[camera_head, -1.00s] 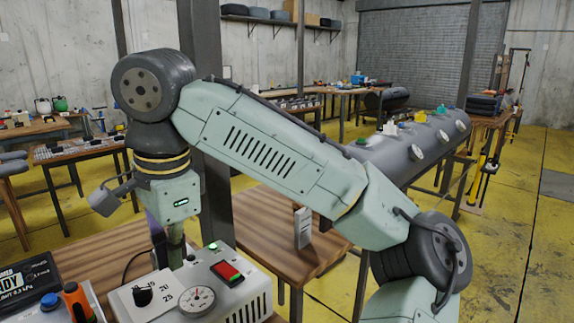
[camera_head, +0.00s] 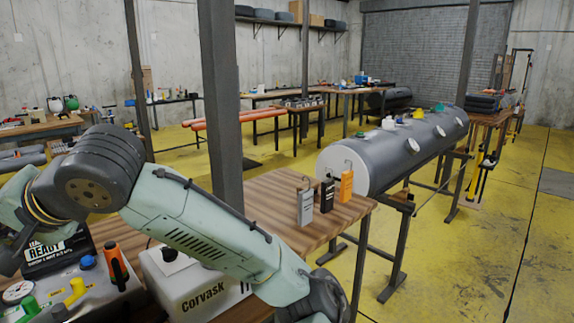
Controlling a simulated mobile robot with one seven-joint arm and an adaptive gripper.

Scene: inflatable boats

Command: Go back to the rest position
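The task names no object. My arm reaches in from the bottom of the head view and bends at a dark joint on the left. Its wrist runs to the left edge of the picture. The fingers of my gripper are not in the picture, so I cannot see whether they are open or hold anything.
Several hook-topped devices, one orange (camera_head: 346,186), stand on the wooden table (camera_head: 270,190) behind my arm. A grey inflatable tube (camera_head: 385,160) lies beyond. Yellow floor (camera_head: 450,265) is clear at right.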

